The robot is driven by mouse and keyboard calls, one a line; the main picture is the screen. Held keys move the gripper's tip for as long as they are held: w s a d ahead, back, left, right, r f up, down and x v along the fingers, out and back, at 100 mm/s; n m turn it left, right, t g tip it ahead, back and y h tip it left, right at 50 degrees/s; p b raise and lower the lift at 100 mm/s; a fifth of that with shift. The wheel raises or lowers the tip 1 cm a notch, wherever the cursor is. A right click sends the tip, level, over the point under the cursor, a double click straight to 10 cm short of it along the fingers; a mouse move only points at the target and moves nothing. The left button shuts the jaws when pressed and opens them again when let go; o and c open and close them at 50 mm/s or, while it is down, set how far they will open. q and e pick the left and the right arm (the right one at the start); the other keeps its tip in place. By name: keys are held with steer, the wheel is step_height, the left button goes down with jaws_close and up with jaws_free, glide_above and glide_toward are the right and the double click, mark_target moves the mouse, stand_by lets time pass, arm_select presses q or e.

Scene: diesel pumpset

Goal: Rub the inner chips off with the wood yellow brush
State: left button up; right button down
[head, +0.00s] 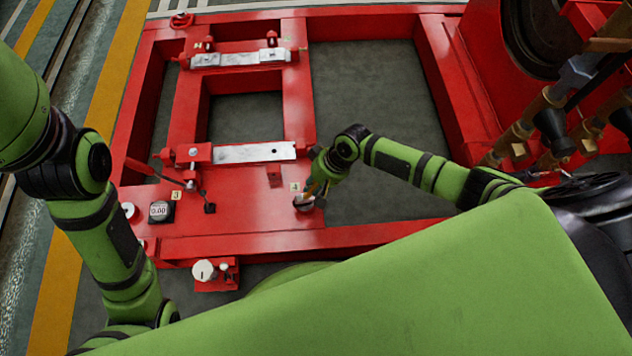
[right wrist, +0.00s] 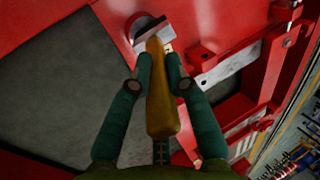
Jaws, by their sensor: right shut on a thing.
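My right gripper (head: 316,186) is low over the red frame, beside the tag marked 4. It is shut on the wood yellow brush (right wrist: 160,95), whose handle lies between the two fingers in the right wrist view. The far end of the brush points at a round grey opening (right wrist: 143,24) in the red plate. This round fitting (head: 303,204) also shows in the head view, right by the gripper. I cannot tell whether the brush touches it. No chips can be made out. My left arm comes down the left side, but its gripper is not in view.
The red frame (head: 240,232) has silver strips (head: 254,152) and clamps. A dial gauge (head: 160,211) sits at its left, near tag 3. A white knob (head: 204,270) stands at the front. Large red machinery (head: 485,60) stands at the right. Grey floor (head: 365,90) shows through the openings.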

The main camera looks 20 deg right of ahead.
steer(key=shift+w+f+p, duration=0.1)
steer(key=shift+w+p, duration=0.4)
steer(key=shift+p, duration=0.3)
steer(key=shift+d, duration=0.1)
steer(key=shift+s+d+p, duration=0.2)
steer(key=shift+d+p, duration=0.15)
steer(key=shift+d, duration=0.5)
steer(key=shift+s+d+p, duration=0.15)
steer(key=shift+d+p, duration=0.2)
steer(key=shift+d, duration=0.5)
stand_by(1.1)
